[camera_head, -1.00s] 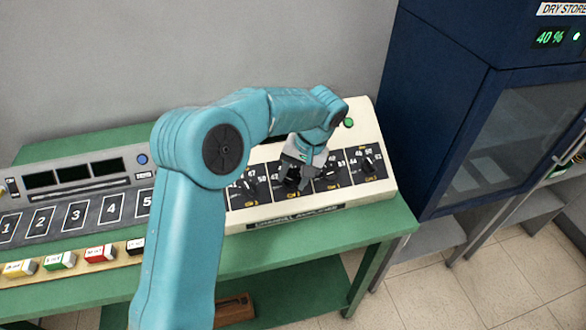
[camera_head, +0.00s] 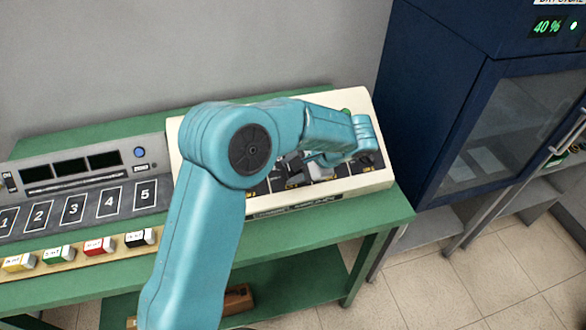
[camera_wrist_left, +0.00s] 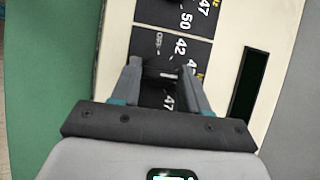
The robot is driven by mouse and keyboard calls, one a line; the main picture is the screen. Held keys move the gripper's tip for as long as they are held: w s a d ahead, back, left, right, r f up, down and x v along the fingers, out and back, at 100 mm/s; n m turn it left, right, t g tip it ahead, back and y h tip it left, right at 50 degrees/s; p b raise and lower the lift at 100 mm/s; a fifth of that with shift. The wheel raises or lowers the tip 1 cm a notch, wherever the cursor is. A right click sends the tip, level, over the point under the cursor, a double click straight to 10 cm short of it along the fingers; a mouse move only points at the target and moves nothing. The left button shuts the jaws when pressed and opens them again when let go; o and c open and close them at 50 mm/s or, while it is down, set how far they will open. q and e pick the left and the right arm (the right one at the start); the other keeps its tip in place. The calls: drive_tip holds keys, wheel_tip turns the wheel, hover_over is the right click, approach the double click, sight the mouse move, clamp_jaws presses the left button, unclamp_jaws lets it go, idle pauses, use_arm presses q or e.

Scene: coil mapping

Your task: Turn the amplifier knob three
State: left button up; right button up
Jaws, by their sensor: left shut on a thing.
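The cream amplifier (camera_head: 345,186) stands on the green table, with a row of black dial panels on its sloped top. My left gripper (camera_head: 292,167) is down at the middle of this row, partly hidden by my own teal arm. In the left wrist view, my left gripper (camera_wrist_left: 162,83) has its two fingers on either side of a dark dial knob (camera_wrist_left: 160,72) and is shut on it. Markings OFF, 42 and 47 show around this knob. Its number cannot be read. My right gripper is not in view.
A grey console (camera_head: 90,195) with numbered squares stands at the left, with coloured blocks (camera_head: 98,246) on a strip before it. A dark blue dry cabinet (camera_head: 430,100) stands to the right. The table's front edge (camera_head: 330,225) is clear right of my arm.

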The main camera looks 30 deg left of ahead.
use_arm(q)
drive_tip(key=shift+r+m+t+y+b, duration=0.1)
drive_tip(key=shift+m+t+y+b, duration=0.55)
drive_tip(key=shift+m, duration=1.35)
drive_tip(key=o, duration=1)
drive_tip(key=shift+o, duration=0.3)
drive_tip(key=shift+s+d, duration=0.15)
drive_tip(key=shift+s, duration=0.05)
drive_tip(key=shift+w, duration=0.1)
drive_tip(key=v, duration=1.6)
drive_tip(key=shift+s+d+b, duration=0.25)
drive_tip(key=shift+b, duration=0.1)
